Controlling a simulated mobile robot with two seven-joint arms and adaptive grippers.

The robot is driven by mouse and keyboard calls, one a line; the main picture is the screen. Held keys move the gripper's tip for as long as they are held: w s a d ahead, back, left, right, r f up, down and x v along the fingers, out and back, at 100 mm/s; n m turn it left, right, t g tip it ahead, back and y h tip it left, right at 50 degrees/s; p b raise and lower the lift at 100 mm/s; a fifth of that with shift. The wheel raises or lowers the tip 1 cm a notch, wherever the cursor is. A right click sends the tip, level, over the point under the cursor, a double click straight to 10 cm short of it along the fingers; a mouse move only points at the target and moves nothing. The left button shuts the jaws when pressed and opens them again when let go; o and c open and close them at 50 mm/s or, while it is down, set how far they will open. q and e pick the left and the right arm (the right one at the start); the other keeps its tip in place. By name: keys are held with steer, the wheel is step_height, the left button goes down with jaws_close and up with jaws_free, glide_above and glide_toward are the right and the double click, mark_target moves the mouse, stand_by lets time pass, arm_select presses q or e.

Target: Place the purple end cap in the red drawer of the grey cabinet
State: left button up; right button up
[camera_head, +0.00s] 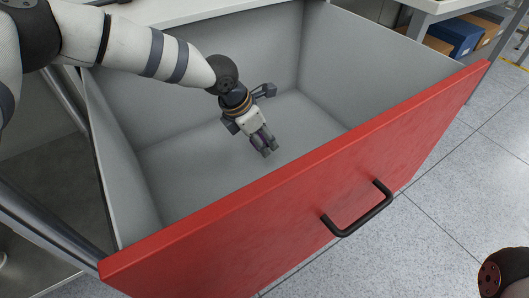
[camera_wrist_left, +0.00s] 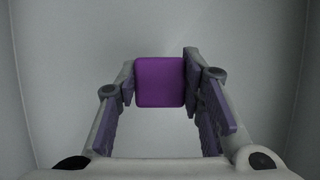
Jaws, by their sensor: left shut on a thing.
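The red drawer (camera_head: 270,215) is pulled open, with a grey inside and a black handle on its red front. My left gripper (camera_head: 266,146) reaches down into the drawer's space, near its middle, with the fingers pointing down toward the drawer floor. In the left wrist view the purple end cap (camera_wrist_left: 160,82) shows as a rounded square between the two fingers. The left gripper is shut on it. In the head view the cap is mostly hidden by the fingers. I cannot tell whether it touches the drawer floor. My right gripper is not in view.
The drawer floor (camera_head: 190,150) looks bare around the gripper. The drawer's grey side walls and tall red front stand around it. A shelf with a blue bin (camera_head: 453,36) is at the back right. Open speckled floor (camera_head: 440,180) lies right of the drawer.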

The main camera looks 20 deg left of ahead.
arm_select(q)
steer(key=shift+w+d+f, duration=0.15)
steer(key=shift+w+f, duration=0.1)
steer(key=shift+f, duration=0.2)
steer(key=shift+w+f+b, duration=0.15)
steer(key=shift+f+b, duration=0.3)
steer(key=shift+f, duration=1.05)
steer(key=shift+f+b, duration=0.3)
steer(key=shift+f, duration=0.35)
steer(key=o, duration=1.1)
steer(key=shift+r, duration=0.1)
